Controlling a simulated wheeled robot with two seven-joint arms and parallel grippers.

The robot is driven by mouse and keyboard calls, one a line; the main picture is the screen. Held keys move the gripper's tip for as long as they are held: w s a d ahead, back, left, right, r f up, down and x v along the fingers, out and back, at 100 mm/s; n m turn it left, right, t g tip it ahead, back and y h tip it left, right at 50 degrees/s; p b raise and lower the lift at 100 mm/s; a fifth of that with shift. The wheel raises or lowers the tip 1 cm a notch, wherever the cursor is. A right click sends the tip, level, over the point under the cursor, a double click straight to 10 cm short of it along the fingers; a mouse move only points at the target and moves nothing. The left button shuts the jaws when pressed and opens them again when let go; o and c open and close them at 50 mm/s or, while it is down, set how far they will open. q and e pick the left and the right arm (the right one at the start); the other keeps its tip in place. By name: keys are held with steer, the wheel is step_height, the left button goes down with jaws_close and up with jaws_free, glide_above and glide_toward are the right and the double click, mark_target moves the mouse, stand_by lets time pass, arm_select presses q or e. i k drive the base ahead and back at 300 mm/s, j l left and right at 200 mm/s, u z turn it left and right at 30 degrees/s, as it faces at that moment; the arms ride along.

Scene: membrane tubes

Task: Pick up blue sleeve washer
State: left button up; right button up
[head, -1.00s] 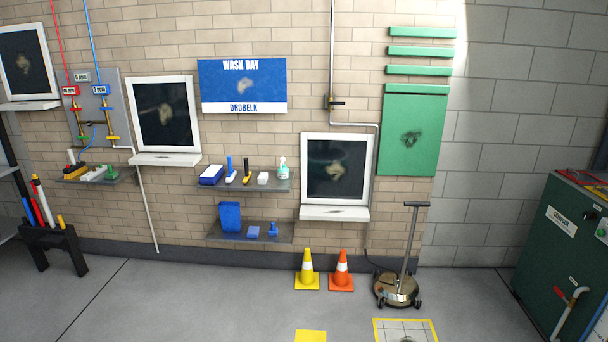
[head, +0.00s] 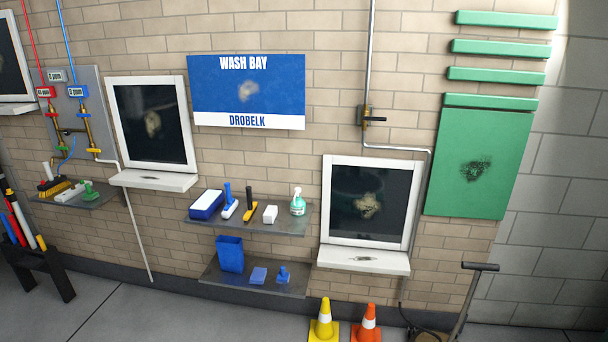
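A blue-handled tool with a pale head (head: 229,206), which looks like the blue sleeve washer, stands on the upper grey wall shelf (head: 250,227) below the WASH BAY sign. It sits between a blue and white box-like block (head: 206,205) and a black-handled tool with a yellow head (head: 248,207). A smaller blue handled piece (head: 283,275) lies on the lower shelf (head: 215,276); its exact kind is too small to tell. Neither of my grippers is in view.
A white block (head: 270,214) and spray bottle (head: 298,203) share the upper shelf. A blue bin (head: 230,254) and blue pad (head: 258,276) are on the lower one. A yellow cone (head: 324,325) and orange cone (head: 368,325) stand right of the shelves. Floor at front left is clear.

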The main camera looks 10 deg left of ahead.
mark_target(233, 203)
steer(key=i+u, duration=0.15)
steer(key=i, duration=0.4)
steer(key=i+l+u, duration=0.1)
steer(key=i, duration=0.45)
steer(key=i+l+u, duration=0.15)
steer(key=i, duration=0.4)
steer(key=l, duration=0.1)
